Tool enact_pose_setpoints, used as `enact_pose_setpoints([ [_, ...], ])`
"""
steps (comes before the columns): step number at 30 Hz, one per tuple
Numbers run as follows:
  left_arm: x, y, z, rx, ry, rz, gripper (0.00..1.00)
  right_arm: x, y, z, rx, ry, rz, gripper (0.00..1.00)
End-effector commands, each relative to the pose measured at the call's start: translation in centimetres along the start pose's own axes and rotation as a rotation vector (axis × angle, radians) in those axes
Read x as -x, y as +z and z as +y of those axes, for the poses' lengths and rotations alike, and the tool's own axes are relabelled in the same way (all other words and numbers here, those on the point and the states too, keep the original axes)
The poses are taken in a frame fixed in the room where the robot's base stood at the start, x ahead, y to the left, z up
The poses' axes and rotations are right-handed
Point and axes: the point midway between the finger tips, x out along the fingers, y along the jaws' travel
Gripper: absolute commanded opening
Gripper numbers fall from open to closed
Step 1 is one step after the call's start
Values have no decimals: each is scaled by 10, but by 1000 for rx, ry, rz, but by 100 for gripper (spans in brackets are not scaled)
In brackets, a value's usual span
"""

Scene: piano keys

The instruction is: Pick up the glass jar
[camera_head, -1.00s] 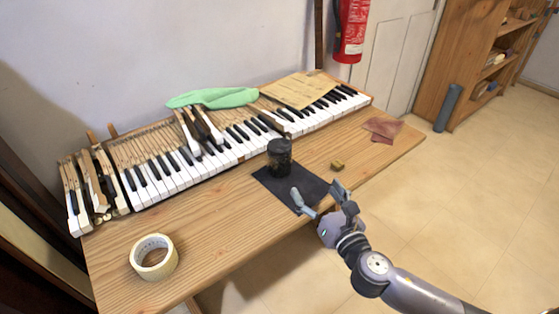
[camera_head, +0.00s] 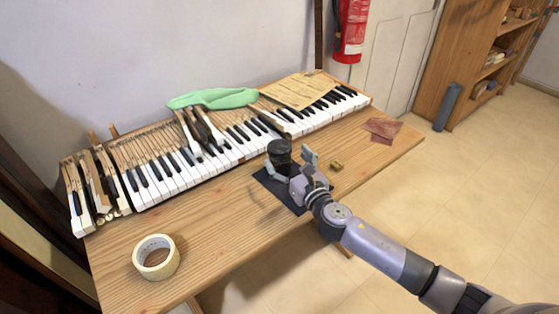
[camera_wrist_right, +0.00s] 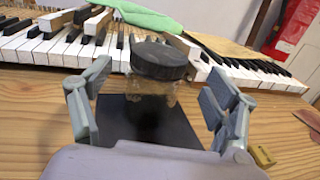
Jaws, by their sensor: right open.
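The glass jar (camera_head: 280,153) with a dark lid stands upright on a black mat (camera_head: 262,177) in front of the piano keys. In the right wrist view, the jar (camera_wrist_right: 157,88) shows its wide black lid and a clear body with brownish contents, standing on the mat (camera_wrist_right: 120,115). My right gripper (camera_head: 294,163) is open right at the jar, on its near side. In the wrist view, the fingers of the gripper (camera_wrist_right: 158,92) are spread left and right of the jar, with gaps on both sides. The jar's lower part is partly hidden in the head view. My left gripper is not in view.
A row of piano keys (camera_head: 150,182) runs behind the jar, with a green cloth (camera_head: 215,98) and paper (camera_head: 300,90) on it. A small brass block (camera_head: 337,165) lies right of the gripper. A tape roll (camera_head: 156,257) and reddish cloth (camera_head: 383,129) sit farther off.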

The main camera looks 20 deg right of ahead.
Motion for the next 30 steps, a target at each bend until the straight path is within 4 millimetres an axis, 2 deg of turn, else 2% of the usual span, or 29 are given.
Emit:
enact_pose_setpoints([
  [9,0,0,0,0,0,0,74,-43,0,2,-2,-1,-1,81],
  [18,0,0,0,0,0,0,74,-48,0,2,-1,-1,0,81],
  [30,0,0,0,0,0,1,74,-48,0,2,-1,-1,0,55],
])
